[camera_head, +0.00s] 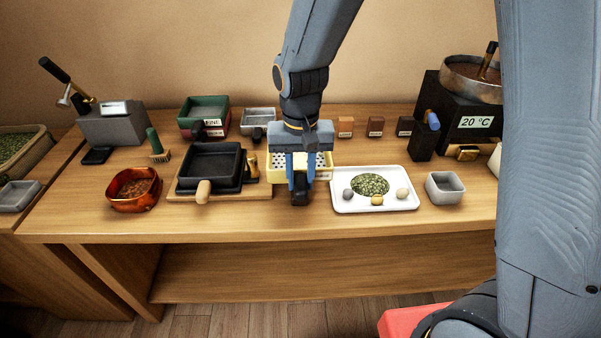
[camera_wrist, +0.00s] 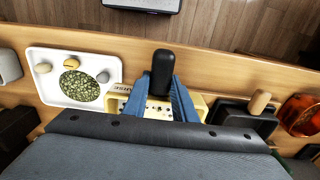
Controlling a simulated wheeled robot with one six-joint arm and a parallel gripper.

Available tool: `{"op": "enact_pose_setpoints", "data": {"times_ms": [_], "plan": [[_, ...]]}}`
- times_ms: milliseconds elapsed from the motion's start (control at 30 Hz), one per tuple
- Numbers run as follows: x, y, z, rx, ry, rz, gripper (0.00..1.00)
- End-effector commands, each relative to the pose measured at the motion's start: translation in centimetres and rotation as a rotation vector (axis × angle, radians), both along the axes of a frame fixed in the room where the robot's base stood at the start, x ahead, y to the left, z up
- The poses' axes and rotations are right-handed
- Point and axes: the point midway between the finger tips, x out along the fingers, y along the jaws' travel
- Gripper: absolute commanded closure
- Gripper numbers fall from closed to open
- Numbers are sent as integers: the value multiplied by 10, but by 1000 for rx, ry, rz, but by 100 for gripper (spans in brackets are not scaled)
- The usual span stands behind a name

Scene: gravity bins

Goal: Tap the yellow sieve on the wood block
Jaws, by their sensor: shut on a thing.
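The yellow sieve (camera_head: 324,168) has a perforated white inside and a black handle pointing to the front. My gripper (camera_head: 300,182) points down over it, with its blue fingers shut on the handle. In the wrist view the handle stands out between the fingers (camera_wrist: 163,88), and parts of the yellow sieve (camera_wrist: 116,102) show beside them. My gripper hides much of the sieve, and I cannot tell whether it touches the table. A flat wooden board (camera_head: 258,191) lies just left, under a black tray; I cannot tell whether it is the wood block.
The black tray (camera_head: 211,165) has a wooden knob at its front. A white tray (camera_head: 374,204) with green bits and several stones lies close right. A grey bowl (camera_head: 445,188) stands farther right, an amber bowl (camera_head: 134,190) left. Small blocks and a heater (camera_head: 462,112) stand behind.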

Motion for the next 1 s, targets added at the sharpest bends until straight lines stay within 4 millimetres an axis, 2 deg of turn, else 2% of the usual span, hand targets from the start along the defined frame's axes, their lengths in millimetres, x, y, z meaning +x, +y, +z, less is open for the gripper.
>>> {"op": "enact_pose_setpoints", "data": {"times_ms": [600, 800, 1000], "plan": [[1, 0, -58, 0, -1, 0, 100], [0, 0, -40, 1, -3, 0, 100], [0, 0, -34, 1, -2, 0, 100]]}}
